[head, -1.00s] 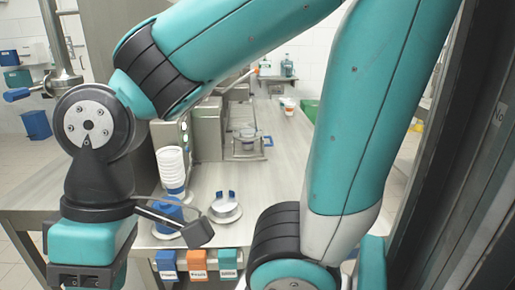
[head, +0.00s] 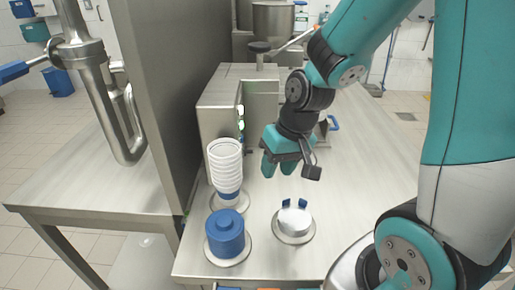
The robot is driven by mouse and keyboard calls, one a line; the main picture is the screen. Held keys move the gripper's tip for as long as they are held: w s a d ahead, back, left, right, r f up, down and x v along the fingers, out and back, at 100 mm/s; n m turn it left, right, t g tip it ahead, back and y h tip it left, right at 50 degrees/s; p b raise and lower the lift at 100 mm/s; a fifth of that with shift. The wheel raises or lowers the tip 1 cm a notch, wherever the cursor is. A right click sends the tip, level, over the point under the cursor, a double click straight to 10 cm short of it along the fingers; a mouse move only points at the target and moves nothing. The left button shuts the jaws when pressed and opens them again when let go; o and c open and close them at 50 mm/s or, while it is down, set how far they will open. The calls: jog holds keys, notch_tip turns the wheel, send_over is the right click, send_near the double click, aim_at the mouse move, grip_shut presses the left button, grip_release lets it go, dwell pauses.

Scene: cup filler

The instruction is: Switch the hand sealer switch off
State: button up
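A steel machine box (head: 218,112), which seems to be the hand sealer, stands on the steel table. Small green-lit switches (head: 241,118) sit one above the other on its right-hand face. They are too small to tell which way each is set. My gripper (head: 278,172) is to the right of and below the switches, apart from them, fingers pointing down over the table. My wrist and gripper cover part of the table and machinery behind.
A stack of white cups (head: 225,162) and a blue lidded container (head: 225,234) stand in front of the machine. A round holder with blue prongs (head: 294,222) is to their right. A tall steel panel (head: 160,80) rises on the left. The table's right side looks clear.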

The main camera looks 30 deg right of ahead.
aim_at(250, 151)
jog(key=w+d+f+m+y, duration=0.1)
jog(key=d+f+m, duration=0.1)
jog(key=w+d+f+m+t+y, duration=0.1)
jog(key=d+f+m+y, duration=0.1)
jog(key=m, duration=0.1)
jog(key=w+d+f+m+t+y, duration=0.1)
jog(key=d+f+m+y, duration=0.1)
jog(key=shift+w, duration=0.3)
jog(key=d+m+t, duration=0.2)
jog(key=d+m, duration=0.1)
jog(key=d+m+t+y, duration=0.1)
jog(key=d+m+t, duration=0.2)
jog(key=w+d+m+t+y, duration=0.1)
jog(key=d+m+t, duration=0.1)
jog(key=d+t, duration=0.1)
jog(key=shift+d+m, duration=0.4)
jog(key=shift+d, duration=0.15)
jog(key=shift+w+a, duration=0.1)
jog(key=shift+w, duration=0.1)
jog(key=p+x, duration=0.2)
jog(key=x, duration=1.4)
jog(key=shift+w+a+p, duration=0.15)
jog(key=shift+w+p, duration=0.25)
grip_shut()
